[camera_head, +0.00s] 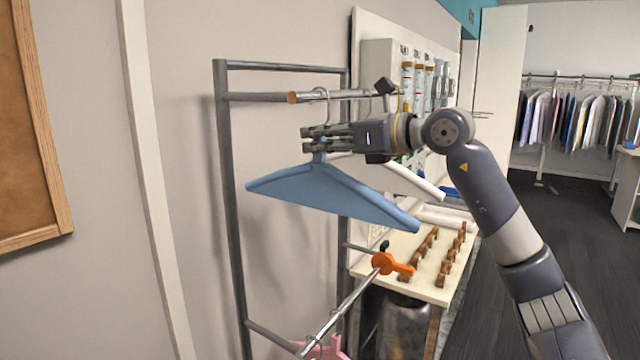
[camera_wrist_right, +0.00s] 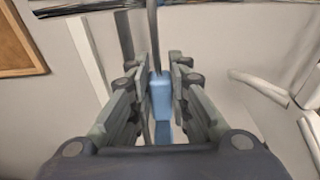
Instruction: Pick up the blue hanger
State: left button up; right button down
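The blue hanger (camera_head: 330,188) hangs by its metal hook from the upper rail (camera_head: 345,95) in the head view. My right gripper (camera_head: 308,139) is at the hanger's neck, just below the rail. In the right wrist view, the blue neck (camera_wrist_right: 160,92) and the hook stand between the two fingers (camera_wrist_right: 158,70). The fingers are apart, one on each side, with a narrow gap showing; the gripper looks open. Part of the neck is hidden behind the fingers in the head view. My left gripper is not in view.
A white hanger (camera_head: 415,182) hangs behind the blue one. A lower rail (camera_head: 340,308) has an orange piece (camera_head: 392,264) at its end and a pink hanger (camera_head: 325,350) below. A white table (camera_head: 440,290) with several wooden pegs stands behind. Open floor (camera_head: 560,240) lies to the right.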

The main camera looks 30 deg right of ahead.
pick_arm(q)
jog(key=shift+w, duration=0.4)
pick_arm(e)
jog(key=shift+r, duration=0.15)
